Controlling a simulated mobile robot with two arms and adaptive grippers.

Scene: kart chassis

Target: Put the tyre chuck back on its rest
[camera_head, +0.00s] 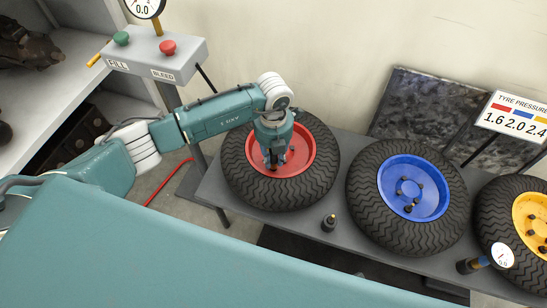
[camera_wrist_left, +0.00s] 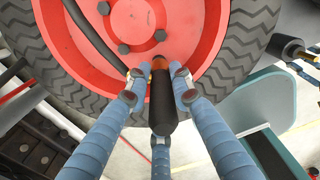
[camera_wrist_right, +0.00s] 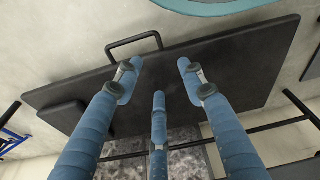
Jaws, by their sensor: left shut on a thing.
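My left gripper (camera_head: 275,160) is over the red-rimmed wheel (camera_head: 234,165), pointing down at its hub. In the left wrist view its fingers (camera_wrist_left: 158,75) are shut on a black cylinder with a brass-coloured band, which looks like the tyre chuck (camera_wrist_left: 163,105). The chuck's tip is close to the red rim; I cannot tell whether it touches the valve. A black hose (camera_wrist_left: 92,38) runs beside it. The chuck's rest cannot be made out for certain; an orange peg (camera_head: 97,60) sticks out of the grey control box (camera_head: 150,57). My right gripper (camera_wrist_right: 155,75) is open and empty.
A blue-rimmed wheel (camera_head: 364,199) and a yellow-rimmed wheel (camera_head: 491,205) stand to the right on the grey bench (camera_head: 295,222). A small black fitting (camera_head: 328,223) and a dial gauge (camera_head: 502,255) are near the bench's front. A dark handled board (camera_wrist_right: 220,60) faces my right gripper.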

